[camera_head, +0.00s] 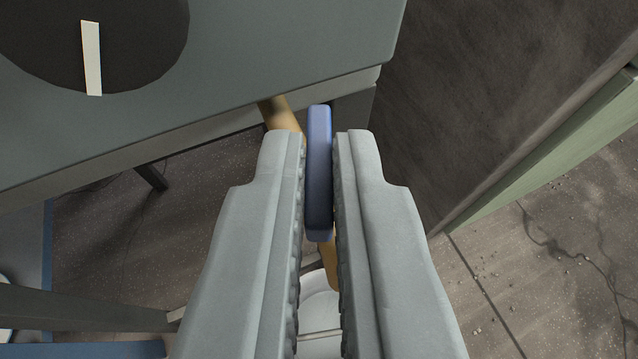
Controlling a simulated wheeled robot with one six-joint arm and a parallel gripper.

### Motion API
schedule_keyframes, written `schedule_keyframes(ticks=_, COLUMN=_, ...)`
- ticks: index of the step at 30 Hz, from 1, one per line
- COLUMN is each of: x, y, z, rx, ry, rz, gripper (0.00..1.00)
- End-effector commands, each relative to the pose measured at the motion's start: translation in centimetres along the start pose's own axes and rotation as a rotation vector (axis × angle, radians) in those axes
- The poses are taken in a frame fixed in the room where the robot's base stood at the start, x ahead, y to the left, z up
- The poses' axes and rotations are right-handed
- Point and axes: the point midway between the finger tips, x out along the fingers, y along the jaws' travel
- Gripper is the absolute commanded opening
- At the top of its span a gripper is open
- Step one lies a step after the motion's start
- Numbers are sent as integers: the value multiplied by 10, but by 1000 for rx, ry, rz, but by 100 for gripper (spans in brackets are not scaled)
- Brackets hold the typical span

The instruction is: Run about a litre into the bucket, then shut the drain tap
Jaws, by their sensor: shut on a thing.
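My gripper (320,185) is shut on a blue tap handle (319,165), which stands lengthwise between the two grey fingers. A brass-coloured tap body (278,113) shows behind the fingers at the upper left of the handle, under the edge of a grey-green cabinet. More brass (330,262) shows between the fingers below the handle. Beneath it, a pale rounded thing, probably the bucket (318,312), shows partly between the fingers. Most of it is hidden, and I cannot see any water or level in it.
The grey-green cabinet (280,45) fills the top, with a black round dial (140,50) bearing a white mark. A dark panel (450,90) and a green edge (560,150) stand at the right. Grey bars (80,308) lie at lower left. Cracked floor (560,270) is open at lower right.

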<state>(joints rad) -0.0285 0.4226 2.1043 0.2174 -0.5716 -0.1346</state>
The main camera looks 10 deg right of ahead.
Motion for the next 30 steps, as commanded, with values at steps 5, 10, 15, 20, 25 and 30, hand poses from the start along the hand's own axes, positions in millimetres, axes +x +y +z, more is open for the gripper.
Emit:
schedule_keyframes(ticks=5, x=0, y=-4, z=1, rx=29, ry=-2, rz=69, gripper=0)
schedule_keyframes(ticks=10, x=0, y=-6, z=1, rx=64, ry=-2, rz=150, gripper=0)
schedule_keyframes(ticks=15, x=1, y=-8, z=1, rx=98, ry=-2, rz=234, gripper=0)
schedule_keyframes(ticks=20, x=2, y=-10, z=0, rx=132, ry=-1, rz=317, gripper=0)
schedule_keyframes(ticks=25, x=2, y=-12, z=0, rx=170, ry=-2, rz=411, gripper=0)
schedule_keyframes(ticks=30, x=4, y=-14, z=0, rx=208, ry=-2, rz=502, gripper=0)
